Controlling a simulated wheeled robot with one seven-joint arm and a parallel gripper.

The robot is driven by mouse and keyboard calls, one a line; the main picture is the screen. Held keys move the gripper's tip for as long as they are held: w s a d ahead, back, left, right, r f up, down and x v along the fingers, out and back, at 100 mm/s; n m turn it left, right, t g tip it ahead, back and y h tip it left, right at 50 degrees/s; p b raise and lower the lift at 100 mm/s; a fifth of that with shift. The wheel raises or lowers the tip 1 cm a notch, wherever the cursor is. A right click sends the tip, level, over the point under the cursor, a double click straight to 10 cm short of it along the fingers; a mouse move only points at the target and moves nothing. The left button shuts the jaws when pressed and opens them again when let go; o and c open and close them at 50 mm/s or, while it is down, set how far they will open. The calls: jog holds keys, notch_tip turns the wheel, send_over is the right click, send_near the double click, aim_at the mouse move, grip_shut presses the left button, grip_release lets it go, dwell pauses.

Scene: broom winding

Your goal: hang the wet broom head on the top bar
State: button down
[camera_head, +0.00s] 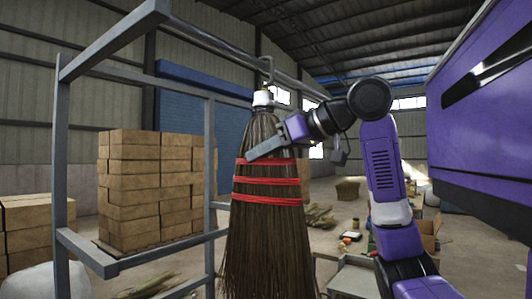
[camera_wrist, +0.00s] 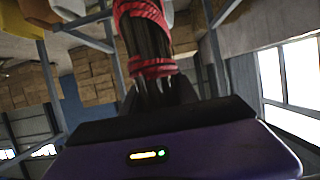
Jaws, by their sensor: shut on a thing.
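The broom head (camera_head: 265,225) is brown bristle bound with several red bands, with a white collar and a metal hook (camera_head: 266,68) on top. It hangs upright, bristles down. The hook's tip is at the height of the top bar (camera_head: 225,48); I cannot tell whether it rests on the bar. My gripper (camera_head: 268,148) is shut on the upper bristles, above the top red band, coming from the right. In the wrist view the red-banded broom head (camera_wrist: 150,45) stands close before my gripper, whose fingertips are hidden there.
A grey metal frame (camera_head: 62,170) carries the top bar and has lower rails. Stacked cardboard boxes (camera_head: 150,185) stand behind it. At the lower right are a work table (camera_head: 355,275) and an open box (camera_head: 428,232). A purple panel (camera_head: 480,120) fills the right edge.

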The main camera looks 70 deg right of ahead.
jog(key=c, duration=0.9)
grip_release()
jog(key=shift+o, duration=0.2)
jog(key=shift+s, duration=0.1)
jog(key=b+v, duration=0.1)
jog(key=v, duration=0.6)
jog(key=shift+s, duration=0.3)
jog(key=shift+a+r, duration=0.1)
jog(key=shift+a, duration=0.05)
